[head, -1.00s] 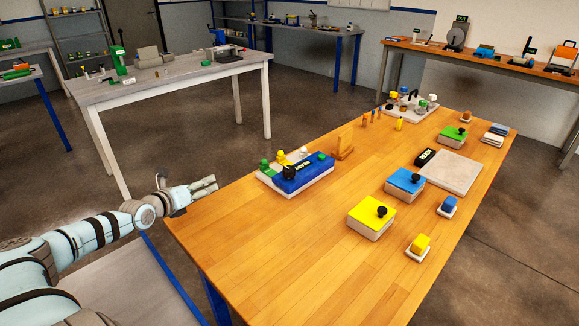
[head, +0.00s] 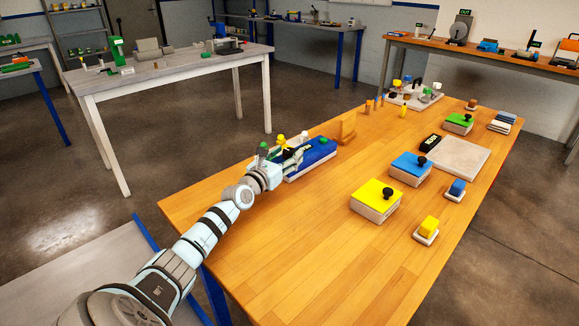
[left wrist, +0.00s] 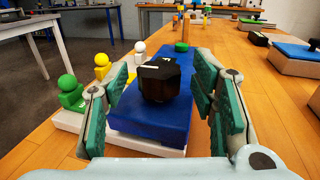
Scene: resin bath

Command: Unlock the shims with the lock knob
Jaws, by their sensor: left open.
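The black lock knob (left wrist: 163,84) stands on the near end of the blue block (left wrist: 150,124) in the left wrist view. The blue block also shows in the head view (head: 322,149), resting on a white base (left wrist: 68,122). My left gripper (left wrist: 162,76) is open, with one green-padded finger on each side of the knob. A gap shows between the knob and each finger. In the head view my left gripper (head: 293,158) covers the knob and the block's near end. My right gripper is not in view.
Beside the block stand green (left wrist: 70,92), yellow (left wrist: 102,67) and white (left wrist: 140,52) pegs. A green knob (left wrist: 181,46) is at its far end. An orange-brown wedge (head: 346,133) stands behind. A yellow-lidded box (head: 375,200) lies right; the front tabletop is clear.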

